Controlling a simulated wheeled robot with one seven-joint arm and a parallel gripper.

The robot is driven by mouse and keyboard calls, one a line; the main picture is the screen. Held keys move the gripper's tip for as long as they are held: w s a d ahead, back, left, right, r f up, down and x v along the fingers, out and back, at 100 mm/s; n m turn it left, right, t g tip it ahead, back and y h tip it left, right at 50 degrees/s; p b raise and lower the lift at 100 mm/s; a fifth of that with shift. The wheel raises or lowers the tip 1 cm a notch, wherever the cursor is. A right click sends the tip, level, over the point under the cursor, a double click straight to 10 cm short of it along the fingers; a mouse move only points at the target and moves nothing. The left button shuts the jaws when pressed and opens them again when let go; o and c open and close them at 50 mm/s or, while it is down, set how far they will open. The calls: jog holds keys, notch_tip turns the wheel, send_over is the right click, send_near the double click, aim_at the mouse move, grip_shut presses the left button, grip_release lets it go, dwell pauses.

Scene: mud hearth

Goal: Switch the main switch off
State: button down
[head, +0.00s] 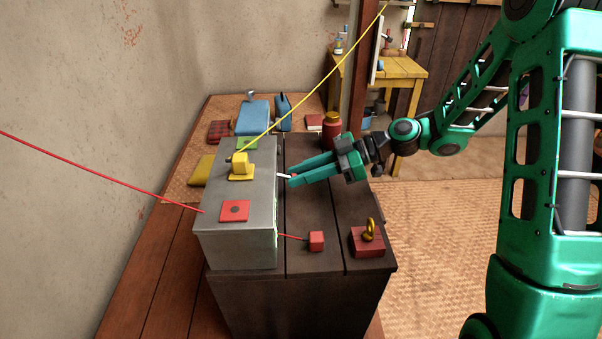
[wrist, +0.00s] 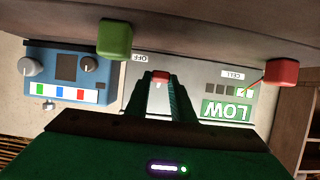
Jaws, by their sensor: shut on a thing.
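A grey metal box (head: 245,228) stands on a dark wooden chest. Its front panel shows upside down in the wrist view (wrist: 133,98), with an "OFF" label (wrist: 140,57), a "CELL" label and a green "LOW" sign (wrist: 226,110). The main switch, a pale lever (head: 284,176) with a red tip (wrist: 160,77), sticks out of this panel. My gripper (head: 290,180) reaches in from the right. Its two fingers (wrist: 162,85) are shut on the lever, near its red tip. The fingers partly hide the lever, and I cannot tell its exact tilt.
On the box are a red pad (head: 235,211) and a yellow block (head: 240,165) with a yellow wire. A red block (head: 316,241), a red base with a brass ring (head: 368,240) and a dark red jar (head: 332,128) stand on the chest (head: 300,259). A green block (wrist: 115,40) is near my fingers.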

jog(key=shift+w, duration=0.1)
jog(key=shift+f+y, duration=0.25)
jog(key=shift+y, duration=0.35)
jog(key=c, duration=1.5)
grip_release()
jog(key=v, duration=1)
jog(key=shift+d+r, duration=0.1)
jog(key=shift+d, duration=0.3)
jog(key=shift+a, duration=0.1)
